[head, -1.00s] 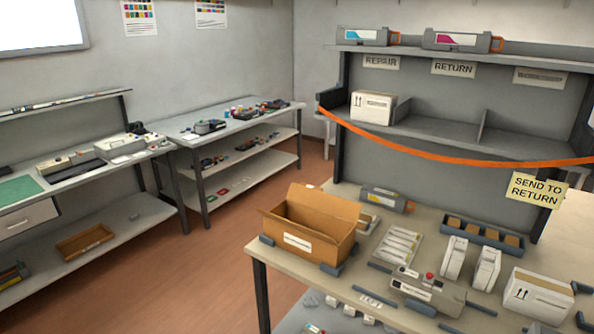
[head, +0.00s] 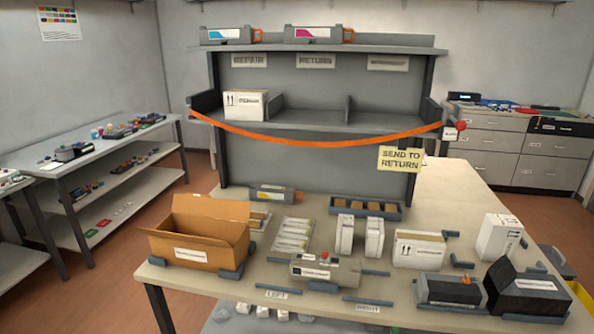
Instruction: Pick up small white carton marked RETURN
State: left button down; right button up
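Several white cartons are in the head view, and I cannot read RETURN on any of them. One white carton (head: 245,104) with arrow marks and dark print sits in the left compartment of the grey shelf unit (head: 320,160). A low white carton (head: 418,252) with a brownish top stands on the table, right of centre. A taller white carton (head: 497,238) with arrow marks stands to its right, near the table's right edge. Neither of my grippers is in view.
An orange strap (head: 320,138) hangs across the shelf front, with a yellow SEND TO RETURN sign (head: 400,158). An open brown box (head: 200,232) stands at the table's left. A grey device (head: 325,268), two white upright pieces (head: 345,236) and dark units (head: 525,292) crowd the table.

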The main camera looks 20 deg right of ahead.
aim_at(499, 235)
jog(key=z, duration=2)
jog(key=u, duration=0.4)
jog(key=l+u, duration=0.65)
jog(key=l, duration=0.15)
jog(key=l+u, duration=0.35)
jog(key=k, duration=0.05)
